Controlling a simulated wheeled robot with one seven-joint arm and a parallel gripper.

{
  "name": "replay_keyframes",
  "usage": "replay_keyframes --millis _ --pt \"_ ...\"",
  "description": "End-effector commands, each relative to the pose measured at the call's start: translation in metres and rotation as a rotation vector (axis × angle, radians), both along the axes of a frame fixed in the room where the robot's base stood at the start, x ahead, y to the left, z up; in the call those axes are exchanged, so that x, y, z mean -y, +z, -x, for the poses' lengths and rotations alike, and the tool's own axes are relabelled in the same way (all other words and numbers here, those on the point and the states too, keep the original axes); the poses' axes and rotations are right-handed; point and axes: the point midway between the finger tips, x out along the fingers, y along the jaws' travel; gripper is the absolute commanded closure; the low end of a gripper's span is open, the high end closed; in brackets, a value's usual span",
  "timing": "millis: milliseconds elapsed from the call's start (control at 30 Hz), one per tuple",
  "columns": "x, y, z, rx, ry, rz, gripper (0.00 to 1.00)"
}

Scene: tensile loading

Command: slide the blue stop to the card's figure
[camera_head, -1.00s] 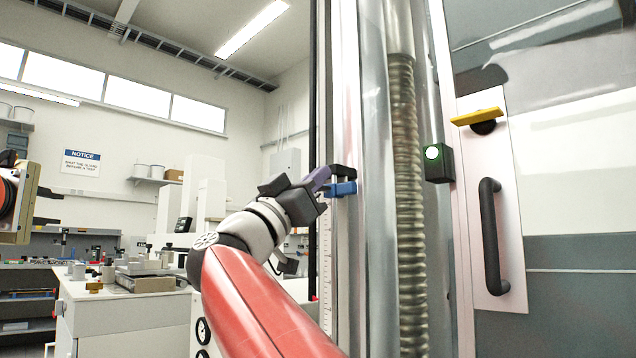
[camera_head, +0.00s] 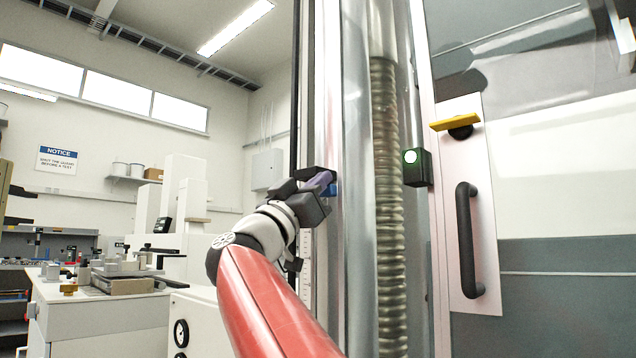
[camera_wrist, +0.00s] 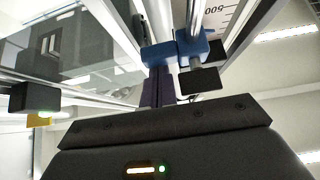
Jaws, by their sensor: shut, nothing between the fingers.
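The blue stop (camera_head: 333,189) sits on the upright column beside the scale and is mostly hidden behind my gripper in the head view. In the wrist view the blue stop (camera_wrist: 172,52) shows as a block on a rod, with a black knob (camera_wrist: 200,81) on it. My gripper (camera_head: 324,180) is shut and empty, its purple-grey fingers right at the stop; I cannot tell whether they touch it. The fingers (camera_wrist: 158,88) also show just below the stop in the wrist view. The scale (camera_wrist: 222,14) carries an upside-down 500. I see no card with a figure.
A guard door with a black handle (camera_head: 466,240) and yellow latch (camera_head: 455,125) stands at right. A bench (camera_head: 110,310) stands at left.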

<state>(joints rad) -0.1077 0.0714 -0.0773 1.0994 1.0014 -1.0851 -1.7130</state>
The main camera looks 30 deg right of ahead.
Motion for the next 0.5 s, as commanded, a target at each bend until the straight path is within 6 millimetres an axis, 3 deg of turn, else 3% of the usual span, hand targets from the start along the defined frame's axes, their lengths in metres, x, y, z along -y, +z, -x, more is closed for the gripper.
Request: replay_keyframes --millis 167,400,500 --pt "0.000 -0.017 -0.001 -0.003 0.000 -0.001 1.00" --pt "0.000 -0.081 -0.001 -0.004 -0.001 -0.002 1.00" --pt "0.000 -0.099 -0.001 -0.003 -0.001 -0.001 1.00"
